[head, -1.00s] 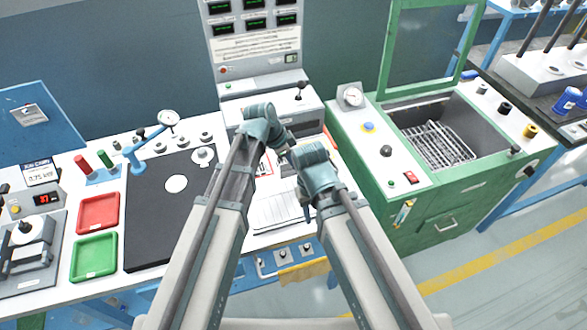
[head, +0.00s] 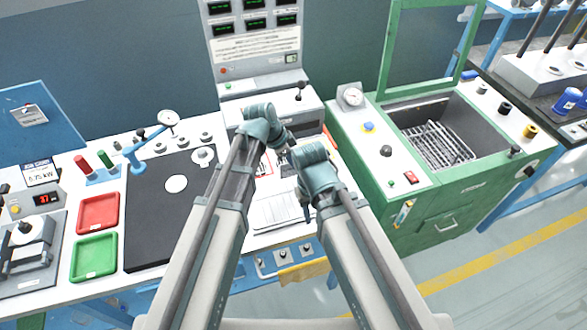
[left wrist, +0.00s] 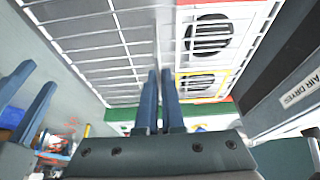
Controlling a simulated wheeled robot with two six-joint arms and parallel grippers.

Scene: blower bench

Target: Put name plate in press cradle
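I cannot clearly pick out a name plate; it may be small or hidden by my arms. My right gripper (left wrist: 42,78) shows at the left edge of the left wrist view, fingers apart and seemingly empty.
A black mat (head: 150,245), a red tray (head: 98,213) and a green tray (head: 93,256) lie on the white bench. Papers (head: 275,213) lie under my arms. A green machine with a wire basket (head: 435,145) stands right.

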